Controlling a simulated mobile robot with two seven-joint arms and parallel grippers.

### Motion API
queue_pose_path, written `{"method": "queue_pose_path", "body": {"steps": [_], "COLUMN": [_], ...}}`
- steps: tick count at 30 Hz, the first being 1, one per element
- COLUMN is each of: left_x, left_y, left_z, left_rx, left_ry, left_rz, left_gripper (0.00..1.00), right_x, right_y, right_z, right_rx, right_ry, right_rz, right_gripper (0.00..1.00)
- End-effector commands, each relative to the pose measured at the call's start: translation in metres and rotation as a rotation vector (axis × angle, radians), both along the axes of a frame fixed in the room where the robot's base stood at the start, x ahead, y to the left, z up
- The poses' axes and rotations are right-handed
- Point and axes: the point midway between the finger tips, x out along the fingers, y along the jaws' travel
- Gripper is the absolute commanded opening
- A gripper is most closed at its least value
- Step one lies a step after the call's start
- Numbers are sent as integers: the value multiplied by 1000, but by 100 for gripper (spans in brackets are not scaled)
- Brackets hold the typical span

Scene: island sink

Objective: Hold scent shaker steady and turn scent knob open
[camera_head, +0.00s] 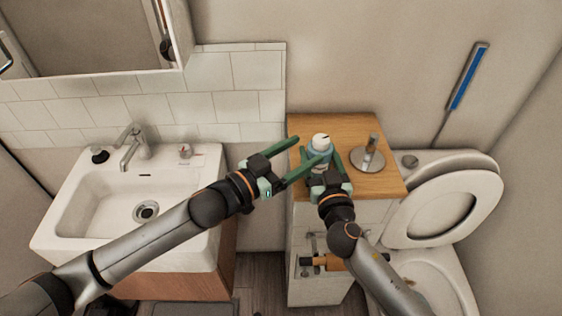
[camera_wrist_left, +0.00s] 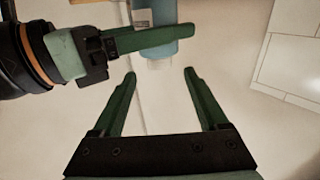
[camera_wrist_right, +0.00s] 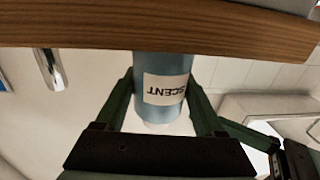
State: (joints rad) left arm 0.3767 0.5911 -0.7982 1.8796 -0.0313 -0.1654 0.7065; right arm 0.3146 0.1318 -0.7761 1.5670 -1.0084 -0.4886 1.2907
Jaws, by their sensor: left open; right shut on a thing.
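The scent shaker (camera_head: 318,151) is a blue bottle with a white knob (camera_head: 321,141) on top, at the wooden cabinet top. In the right wrist view its label reads SCENT and the shaker (camera_wrist_right: 163,82) sits between the fingers. My right gripper (camera_head: 320,160) is shut on the shaker's body. My left gripper (camera_head: 298,158) is open and empty, to the left of the shaker. In the left wrist view the white knob (camera_wrist_left: 159,64) lies beyond the gap between the left fingertips (camera_wrist_left: 160,75), and a right finger crosses the shaker's body (camera_wrist_left: 155,18).
The wooden cabinet top (camera_head: 345,127) also holds a round metal stand (camera_head: 368,160) to the right of the shaker. A white sink (camera_head: 75,200) with a faucet is at left. A toilet (camera_head: 445,210) with raised lid is at right.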

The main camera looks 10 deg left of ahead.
Motion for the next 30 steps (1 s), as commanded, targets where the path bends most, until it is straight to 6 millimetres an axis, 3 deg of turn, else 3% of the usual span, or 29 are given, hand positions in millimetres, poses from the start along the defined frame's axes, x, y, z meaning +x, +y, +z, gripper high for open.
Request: {"method": "queue_pose_path", "body": {"steps": [3, 9, 25, 26, 30], "left_x": [-19, -37, -43, -43, -43], "left_y": [17, 33, 38, 38, 38], "left_z": [-1, -1, 0, 0, 0], "left_rx": [1, 0, -1, -1, -1], "left_ry": [3, 1, -1, -1, -1], "left_rz": [0, 0, -1, -1, -1], "left_gripper": [76, 76, 76, 76, 76], "right_x": [0, 0, 0, 0, 0], "right_y": [0, 0, 0, 0, 0], "right_z": [0, 0, 0, 0, 0], "right_rx": [0, 0, 0, 0, 0], "right_ry": [1, 1, 1, 1, 1], "right_rz": [-1, 0, 0, 0, 0], "right_gripper": [6, 6, 6, 73, 89]}}
